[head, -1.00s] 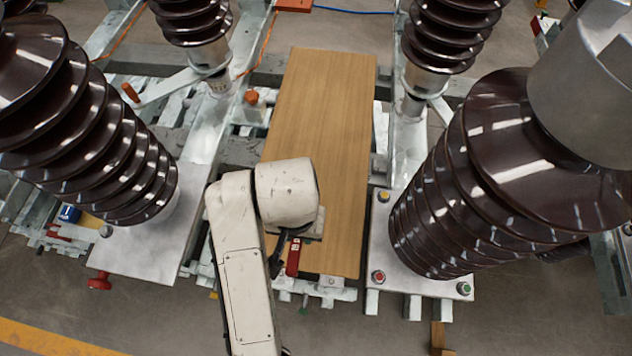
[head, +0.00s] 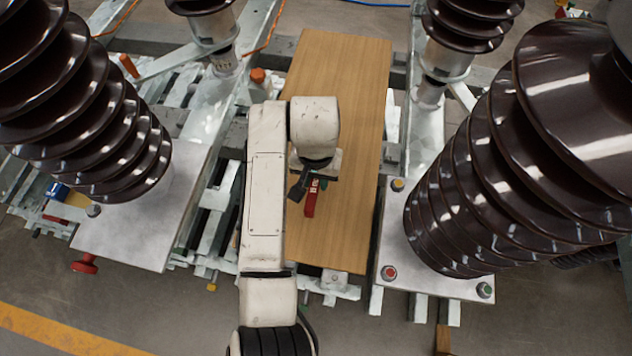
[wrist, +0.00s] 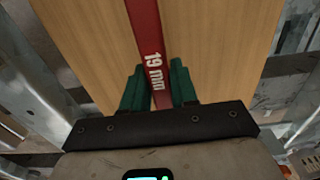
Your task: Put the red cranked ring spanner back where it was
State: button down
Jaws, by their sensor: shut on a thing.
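The red spanner (head: 311,199) shows in the head view below my wrist, over the wooden board (head: 345,110). In the wrist view the red spanner (wrist: 144,25) is a flat bar marked "19 mm", running from the top edge down between the green fingers. My gripper (wrist: 158,85) is shut on it. The spanner's far end runs out of the wrist view, and my wrist covers part of it in the head view. I cannot tell whether the spanner touches the board.
Brown ribbed insulators stand left (head: 90,110) and right (head: 450,190) of the board, on grey plates with coloured bolts. Smaller insulators stand at the back (head: 205,8). The board is bare apart from the spanner and my arm over it. Metal beams with gaps lie around it.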

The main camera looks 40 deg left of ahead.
jog(key=shift+f, duration=1.6)
jog(key=c, duration=0.9)
grip_release()
jog(key=shift+f, duration=0.1)
notch_tip(320, 180, up, 12)
jog(key=shift+r, duration=0.15)
